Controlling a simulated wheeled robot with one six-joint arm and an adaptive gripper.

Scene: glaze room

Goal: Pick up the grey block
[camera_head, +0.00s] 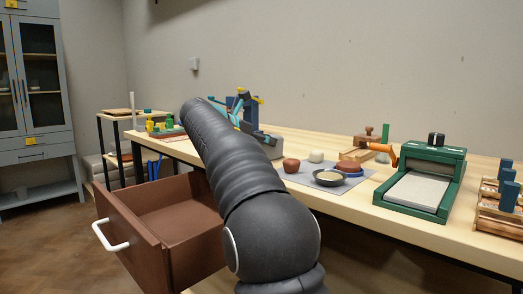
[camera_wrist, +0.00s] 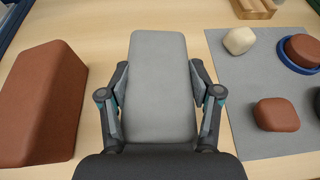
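The grey block (camera_wrist: 158,85) fills the middle of the wrist view, a long light-grey piece with rounded corners. My gripper (camera_wrist: 160,108) has one finger along each long side of it. Both finger pads appear to press against the block, with no table showing between. The block's near end meets the dark body of my gripper. I cannot tell whether the block is clear of the table. In the head view, a grey shape (camera_head: 272,148) beside my arm is likely this block; my arm hides most of the surroundings there.
A red-brown block (camera_wrist: 42,105) lies to the left. To the right, a grey mat (camera_wrist: 240,85) holds a cream lump (camera_wrist: 239,40), brown lumps (camera_wrist: 276,115) and a blue dish (camera_wrist: 290,60). A green press (camera_head: 425,178) stands farther right. A brown drawer (camera_head: 160,235) is open below.

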